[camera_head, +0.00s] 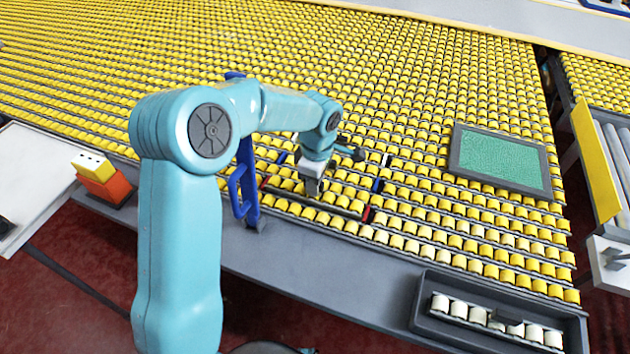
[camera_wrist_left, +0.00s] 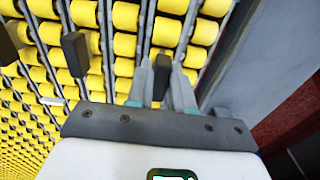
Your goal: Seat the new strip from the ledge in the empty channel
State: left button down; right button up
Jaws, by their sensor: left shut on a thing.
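My left gripper (camera_head: 312,188) is low over the front of the yellow roller bed, beside a long dark bar or gap (camera_head: 345,211) with red at both ends. It is shut on a small dark block, which shows between the fingers in the left wrist view (camera_wrist_left: 163,63). The block looks like a handle of a roller strip; its lower part is hidden. I cannot tell whether the strip is raised or lying among the rows. A second dark block (camera_wrist_left: 75,53) stands to its left, apart from the fingers. My right gripper is not in view.
A dark tray (camera_head: 425,323) with a strip of whitish rollers (camera_head: 478,314) sits at the front right. A green framed panel (camera_head: 500,158) lies on the rollers. The grey front ledge (camera_head: 330,280) has bare room.

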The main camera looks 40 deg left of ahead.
pick_arm(q)
jog(key=shift+f+b, duration=0.8)
jog(key=shift+f, duration=0.2)
jog(key=c, duration=0.9)
grip_release()
jog(key=shift+r, duration=0.1)
jog(key=r, duration=0.5)
jog(key=r+p, duration=0.1)
jog(key=r, duration=1)
jog(key=shift+d+r, duration=0.15)
jog(key=shift+d, duration=0.15)
